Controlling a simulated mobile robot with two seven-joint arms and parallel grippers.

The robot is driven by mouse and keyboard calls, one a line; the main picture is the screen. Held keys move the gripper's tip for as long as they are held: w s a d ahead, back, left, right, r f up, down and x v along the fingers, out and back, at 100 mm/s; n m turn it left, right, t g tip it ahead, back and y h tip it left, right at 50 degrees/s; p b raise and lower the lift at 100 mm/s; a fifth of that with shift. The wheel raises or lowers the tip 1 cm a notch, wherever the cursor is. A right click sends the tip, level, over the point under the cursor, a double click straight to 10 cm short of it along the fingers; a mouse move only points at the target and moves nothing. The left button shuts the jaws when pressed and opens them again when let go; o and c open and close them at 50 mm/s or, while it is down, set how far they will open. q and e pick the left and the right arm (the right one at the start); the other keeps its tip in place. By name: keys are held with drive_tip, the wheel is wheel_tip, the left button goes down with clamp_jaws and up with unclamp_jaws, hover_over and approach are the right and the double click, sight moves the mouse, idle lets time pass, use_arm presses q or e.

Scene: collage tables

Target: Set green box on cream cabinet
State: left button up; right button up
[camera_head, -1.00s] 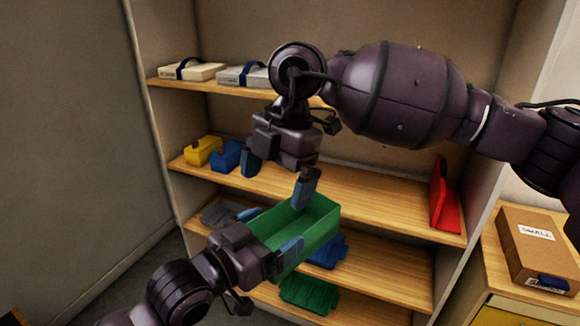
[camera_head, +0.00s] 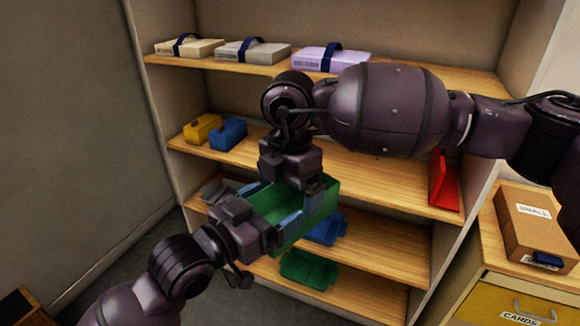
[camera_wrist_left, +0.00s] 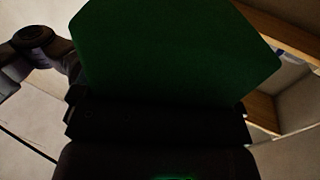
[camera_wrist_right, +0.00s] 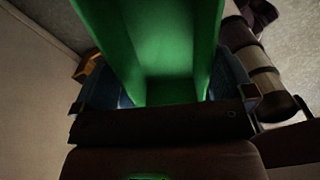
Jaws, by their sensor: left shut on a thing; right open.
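The green box (camera_head: 322,206) is an open-topped bin, held in the air in front of the shelf unit. My left gripper (camera_head: 268,216) is shut on its near left end, and the box's green surface (camera_wrist_left: 175,50) fills much of the left wrist view. My right gripper (camera_head: 292,188) is open, at the box's upper far side. In the right wrist view the box interior (camera_wrist_right: 170,45) lies between the right fingers; contact is unclear. A cabinet (camera_head: 492,292) with pale edges, a wooden top and a yellow drawer stands at the lower right.
A brown carton (camera_head: 530,222) takes up much of the cabinet top. The shelf unit (camera_head: 375,180) holds yellow (camera_head: 202,130) and blue (camera_head: 228,134) boxes, a red item (camera_head: 442,182), and a lower green bin (camera_head: 308,267). My right arm spans the upper right.

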sight(292, 207)
use_arm(q)
drive_tip(key=shift+r, duration=0.1)
use_arm(e)
drive_tip(key=shift+f, duration=1.45)
use_arm(q)
drive_tip(key=shift+d, duration=0.1)
drive_tip(key=shift+s, duration=0.1)
use_arm(e)
drive_tip(key=c, duration=0.6)
use_arm(q)
drive_tip(key=o, duration=0.6)
use_arm(e)
drive_tip(key=shift+a, duration=0.1)
drive_tip(key=shift+c, duration=0.2)
use_arm(q)
drive_tip(key=shift+o, duration=0.2)
